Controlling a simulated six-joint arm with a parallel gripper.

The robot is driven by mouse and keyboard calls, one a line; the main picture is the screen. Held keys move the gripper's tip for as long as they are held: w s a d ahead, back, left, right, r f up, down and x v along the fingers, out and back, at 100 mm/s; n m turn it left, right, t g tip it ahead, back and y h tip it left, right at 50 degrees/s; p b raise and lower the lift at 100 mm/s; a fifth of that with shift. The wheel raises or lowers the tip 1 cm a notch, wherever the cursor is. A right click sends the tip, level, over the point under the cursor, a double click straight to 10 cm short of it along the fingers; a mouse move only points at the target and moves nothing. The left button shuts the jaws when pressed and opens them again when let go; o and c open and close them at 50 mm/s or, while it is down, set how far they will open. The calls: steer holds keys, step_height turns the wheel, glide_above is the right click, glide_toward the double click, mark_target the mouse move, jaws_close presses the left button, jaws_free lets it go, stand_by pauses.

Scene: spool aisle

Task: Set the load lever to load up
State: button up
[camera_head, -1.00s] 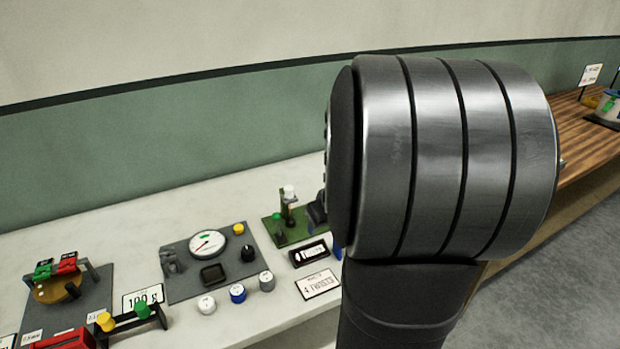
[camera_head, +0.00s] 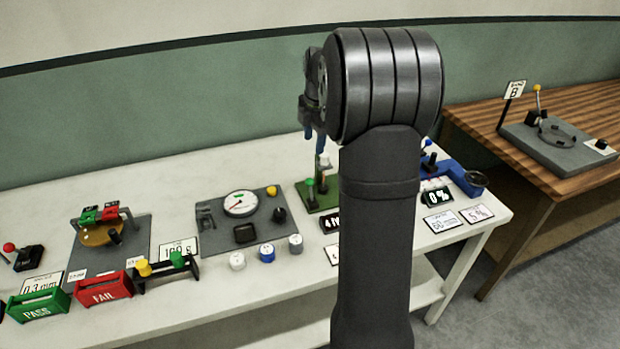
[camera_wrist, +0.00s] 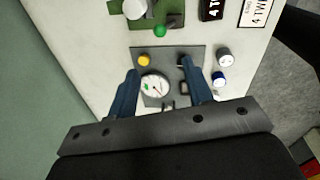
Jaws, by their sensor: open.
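My gripper (camera_head: 314,138) is high over the back of the white bench, its blue fingers pointing down. In the wrist view my gripper (camera_wrist: 158,66) is open, with nothing between its fingers. Below it are a grey gauge panel (camera_wrist: 178,53) and a round white dial (camera_wrist: 155,86). A green-based device (camera_head: 315,204) has a short green-knobbed lever (camera_head: 310,186) and a white-topped post (camera_head: 324,162). The green knob also shows in the wrist view (camera_wrist: 160,31). No label reading "load" is legible, so I cannot tell which lever is the load lever. My arm hides part of the bench.
A blue device (camera_head: 455,175) with a blue-knobbed lever stands at the bench's right end. Green (camera_head: 38,305) and red (camera_head: 104,290) bins sit front left. A wooden table (camera_head: 580,180) with a grey turntable-like device (camera_head: 560,147) is at right.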

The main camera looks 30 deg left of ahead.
mark_target(310, 179)
steer(key=f, duration=0.5)
steer(key=w+a+f, duration=0.1)
steer(key=f, duration=0.4)
steer(key=a+f, duration=0.1)
steer(key=f, duration=0.4)
steer(key=shift+w+f, duration=0.2)
steer(key=shift+d, duration=0.1)
jaws_close()
